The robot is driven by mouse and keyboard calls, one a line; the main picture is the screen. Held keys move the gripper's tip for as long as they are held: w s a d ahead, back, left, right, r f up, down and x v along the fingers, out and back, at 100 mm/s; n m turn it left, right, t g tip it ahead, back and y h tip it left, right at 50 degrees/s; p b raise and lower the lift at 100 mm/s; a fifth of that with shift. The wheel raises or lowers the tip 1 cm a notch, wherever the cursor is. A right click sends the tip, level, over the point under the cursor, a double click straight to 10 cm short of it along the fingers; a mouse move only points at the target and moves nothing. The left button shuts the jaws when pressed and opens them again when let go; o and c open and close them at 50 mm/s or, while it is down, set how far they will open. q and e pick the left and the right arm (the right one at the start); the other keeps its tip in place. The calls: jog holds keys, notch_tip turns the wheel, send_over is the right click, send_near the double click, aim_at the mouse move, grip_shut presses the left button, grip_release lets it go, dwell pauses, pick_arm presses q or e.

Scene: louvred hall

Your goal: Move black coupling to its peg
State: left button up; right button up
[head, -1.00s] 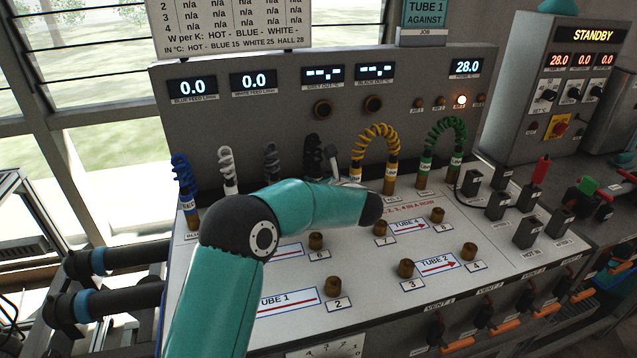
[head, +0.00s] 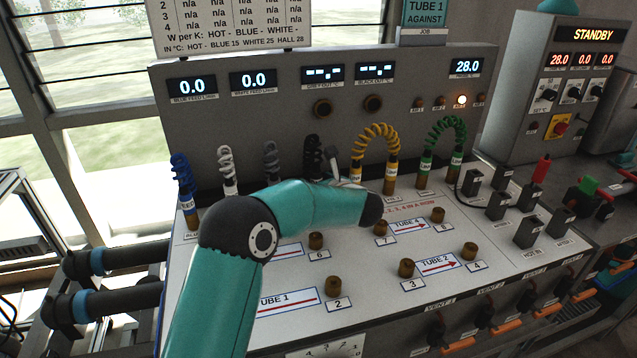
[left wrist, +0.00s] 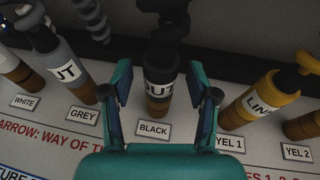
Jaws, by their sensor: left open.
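The black coupling (left wrist: 161,68) stands upright on a brass peg behind the BLACK label (left wrist: 153,129) in the left wrist view. Its black coiled hose (head: 312,152) shows in the head view, with its lower part hidden by my left arm. My left gripper (left wrist: 160,92) is open, with one finger on each side of the coupling and a gap on both sides. In the head view my left gripper (head: 338,168) is mostly hidden behind its own arm. My right gripper is not in view.
Grey (left wrist: 66,62) and yellow (left wrist: 262,98) couplings flank the black one closely. Bare brass pegs, such as peg 2 (head: 333,287), peg 3 (head: 406,268) and peg 6 (head: 316,241), stand on the white panel in front.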

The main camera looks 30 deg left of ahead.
pick_arm(q)
jog(key=s+d+r, duration=0.2)
jog(key=d+r, duration=0.1)
jog(key=r, duration=0.2)
jog(key=shift+d+r, duration=0.25)
jog(key=shift+r, duration=0.05)
jog(key=v, duration=1.2)
